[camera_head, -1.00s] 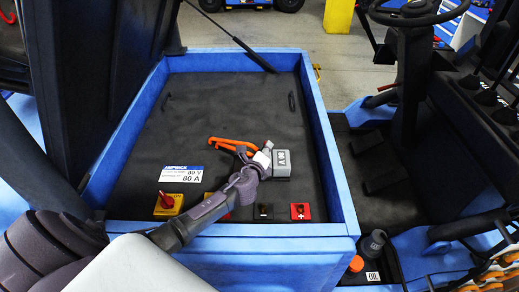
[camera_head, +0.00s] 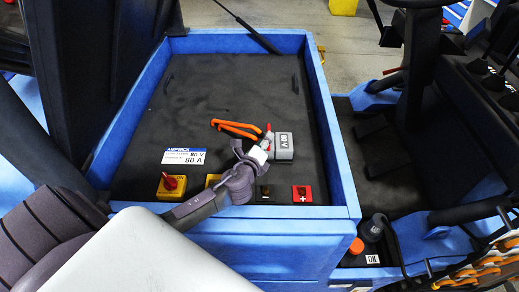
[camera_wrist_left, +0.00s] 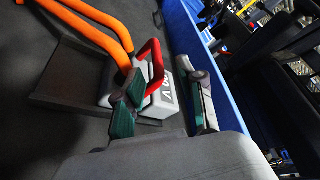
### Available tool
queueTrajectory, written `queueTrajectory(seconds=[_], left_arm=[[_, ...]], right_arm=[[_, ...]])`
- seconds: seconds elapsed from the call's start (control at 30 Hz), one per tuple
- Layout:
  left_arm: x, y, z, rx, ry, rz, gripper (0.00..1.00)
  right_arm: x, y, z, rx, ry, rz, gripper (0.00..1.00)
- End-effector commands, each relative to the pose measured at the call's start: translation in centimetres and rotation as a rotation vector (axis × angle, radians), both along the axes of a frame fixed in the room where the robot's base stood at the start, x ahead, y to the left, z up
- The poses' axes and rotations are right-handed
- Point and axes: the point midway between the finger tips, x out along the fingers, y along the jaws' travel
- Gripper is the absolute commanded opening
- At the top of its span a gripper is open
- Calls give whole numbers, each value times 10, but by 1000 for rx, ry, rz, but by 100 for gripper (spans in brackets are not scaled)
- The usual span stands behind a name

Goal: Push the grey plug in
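The grey plug (camera_head: 284,147), marked 80 V, lies on the dark floor of the blue-walled bay, with orange cables (camera_head: 234,127) running from it to the left. Its red handle (camera_head: 268,128) shows beside it. My left gripper (camera_head: 260,153) is at the plug's left side and hides part of it. In the left wrist view the grey plug (camera_wrist_left: 168,98) and its red handle (camera_wrist_left: 154,62) show between and beyond the spread fingers of my left gripper (camera_wrist_left: 165,105). The gripper is open. I cannot tell if a finger touches the plug. My right gripper is not in view.
A yellow block with a red knob (camera_head: 171,185), a black block (camera_head: 264,194) and a red block with a plus sign (camera_head: 302,194) line the near side. Blue walls (camera_head: 335,150) bound the bay. Its far floor (camera_head: 230,85) is clear.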

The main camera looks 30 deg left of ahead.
Motion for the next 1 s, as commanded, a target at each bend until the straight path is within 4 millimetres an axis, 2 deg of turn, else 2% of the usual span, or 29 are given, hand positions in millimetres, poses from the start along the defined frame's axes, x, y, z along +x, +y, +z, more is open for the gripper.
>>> queueTrajectory(seconds=[0.1,0.3,0.9,1.0], left_arm=[[-24,-6,5,-1,1,-2,39],[-46,-12,10,-1,1,-2,39],[-51,-12,12,0,0,-1,39],[-51,-13,18,0,0,-1,39]], right_arm=[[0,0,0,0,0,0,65],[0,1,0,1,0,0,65],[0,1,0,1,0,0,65],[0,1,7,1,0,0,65]])
